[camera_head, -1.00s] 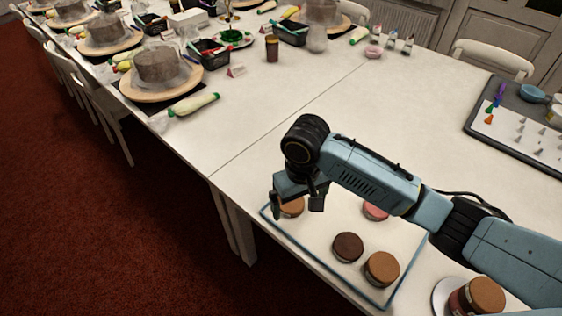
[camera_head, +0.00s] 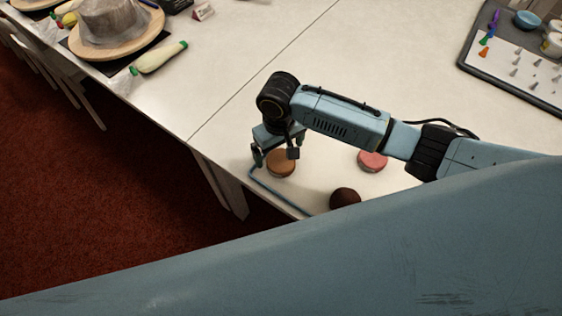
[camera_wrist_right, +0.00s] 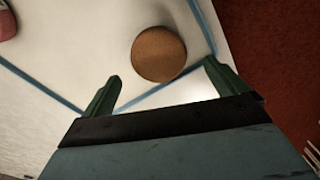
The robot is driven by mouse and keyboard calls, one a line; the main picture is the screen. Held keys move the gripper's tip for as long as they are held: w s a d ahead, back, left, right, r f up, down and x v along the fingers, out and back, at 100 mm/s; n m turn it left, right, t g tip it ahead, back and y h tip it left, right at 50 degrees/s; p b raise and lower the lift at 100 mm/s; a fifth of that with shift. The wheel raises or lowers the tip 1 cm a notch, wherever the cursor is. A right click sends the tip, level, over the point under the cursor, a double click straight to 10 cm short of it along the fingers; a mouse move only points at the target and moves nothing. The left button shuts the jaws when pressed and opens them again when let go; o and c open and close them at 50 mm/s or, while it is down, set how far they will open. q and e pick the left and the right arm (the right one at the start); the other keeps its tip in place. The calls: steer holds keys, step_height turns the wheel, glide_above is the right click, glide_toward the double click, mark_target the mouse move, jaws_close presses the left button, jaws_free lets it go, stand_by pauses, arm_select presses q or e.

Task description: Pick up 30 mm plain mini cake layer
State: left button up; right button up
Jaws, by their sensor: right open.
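A golden-brown plain mini cake layer (camera_head: 281,164) lies near the corner of a white, blue-edged mat (camera_head: 276,193). In the right wrist view the round layer (camera_wrist_right: 159,53) sits just beyond the fingertips, between their lines. My right gripper (camera_head: 274,155) is open and empty, with its fingers pointing down close beside the layer in the head view. The fingers also show apart in the right wrist view (camera_wrist_right: 163,74). Whether a finger touches the layer I cannot tell. My left gripper is not in view.
A pink layer (camera_head: 373,160) and a partly hidden dark chocolate layer (camera_head: 345,198) lie on the same mat. A big blue link of mine covers the lower head view.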

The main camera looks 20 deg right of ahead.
mark_target(280, 158)
step_height(280, 158, down, 4)
steer(key=shift+d+f+b, duration=0.1)
steer(key=shift+f+b, duration=0.05)
steer(key=shift+b, duration=0.3)
steer(key=c, duration=1.1)
